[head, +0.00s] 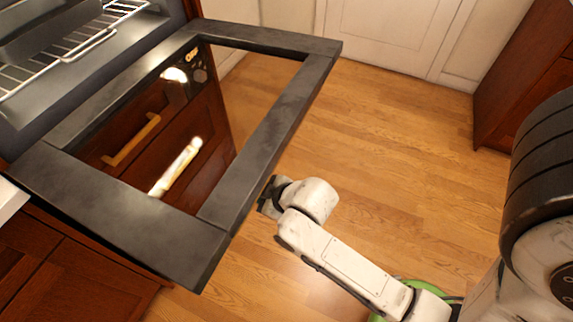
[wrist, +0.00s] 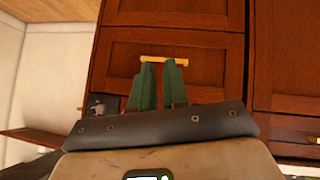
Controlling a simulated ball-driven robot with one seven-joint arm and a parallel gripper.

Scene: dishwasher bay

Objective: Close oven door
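The oven door (head: 265,140) hangs open, about level, in the head view. It has a dark grey frame around a glass pane that shows reflections of wooden drawers. The oven cavity (head: 60,62) is open at the upper left. My gripper (head: 268,197) is at the door's outer edge, near its front right side; its fingertips are partly hidden there, and I cannot tell whether they touch the door. In the wrist view, my gripper's two green fingers (wrist: 160,78) stand a little apart with nothing between them. I cannot make out the oven door there.
Wire racks (head: 75,48) show inside the oven. Wooden drawers with a yellow handle (wrist: 164,60) lie ahead in the wrist view. The wood floor (head: 400,150) right of the door is clear. A wooden cabinet (head: 520,85) stands at the upper right, a white door (head: 392,30) at the back.

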